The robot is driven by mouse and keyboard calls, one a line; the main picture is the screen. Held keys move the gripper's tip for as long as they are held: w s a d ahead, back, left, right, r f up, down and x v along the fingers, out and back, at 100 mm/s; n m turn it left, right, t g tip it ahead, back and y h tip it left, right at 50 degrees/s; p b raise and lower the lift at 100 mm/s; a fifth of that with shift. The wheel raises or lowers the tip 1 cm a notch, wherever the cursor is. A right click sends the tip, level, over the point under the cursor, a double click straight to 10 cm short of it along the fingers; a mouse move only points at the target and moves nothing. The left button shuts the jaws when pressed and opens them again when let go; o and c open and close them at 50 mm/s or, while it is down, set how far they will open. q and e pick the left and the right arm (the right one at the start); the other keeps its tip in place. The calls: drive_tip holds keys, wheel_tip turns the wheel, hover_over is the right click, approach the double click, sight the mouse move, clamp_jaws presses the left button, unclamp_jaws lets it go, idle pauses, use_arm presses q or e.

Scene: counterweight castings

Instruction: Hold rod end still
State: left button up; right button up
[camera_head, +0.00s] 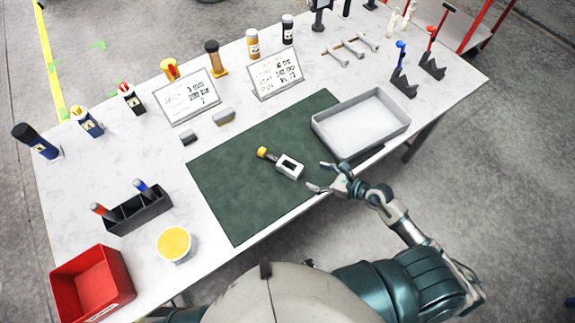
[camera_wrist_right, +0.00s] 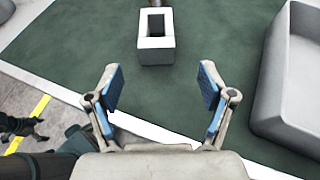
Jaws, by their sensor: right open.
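The rod end (camera_head: 289,167) lies on the green mat (camera_head: 230,200). Its white, squared end has a dark rectangular opening, and a dark shank with a yellow tip (camera_head: 262,152) points up and left. My right gripper (camera_head: 316,178) is open and empty, just right of the rod end and apart from it. In the right wrist view the white end (camera_wrist_right: 156,42) sits ahead of the two open blue-padded fingers (camera_wrist_right: 160,90), roughly centred between them; most of the shank is cut off by the top edge. My left gripper is not in view.
A grey tray (camera_head: 318,122) stands just right of the rod end, close to my right gripper. A red bin (camera_head: 118,287), a yellow-topped tub (camera_head: 188,258) and a dark holder (camera_head: 150,217) stand at the left. Two sign cards (camera_head: 188,101) stand behind the mat. The mat's left part is clear.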

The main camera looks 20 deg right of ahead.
sight(301, 171)
drive_tip(key=x, duration=0.7)
drive_tip(key=shift+w+a+f, duration=0.15)
drive_tip(key=shift+a, duration=0.05)
drive_tip(key=shift+a+r+p+x, duration=0.15)
drive_tip(key=shift+p+x, duration=0.15)
drive_tip(key=shift+x, duration=1)
drive_tip(key=shift+a+r+p+x, duration=0.15)
drive_tip(key=shift+p+x, duration=0.1)
drive_tip(key=shift+x, duration=1.1)
drive_tip(key=shift+d, duration=0.1)
drive_tip(key=shift+c, duration=0.2)
drive_tip(key=shift+r, duration=0.1)
clamp_jaws()
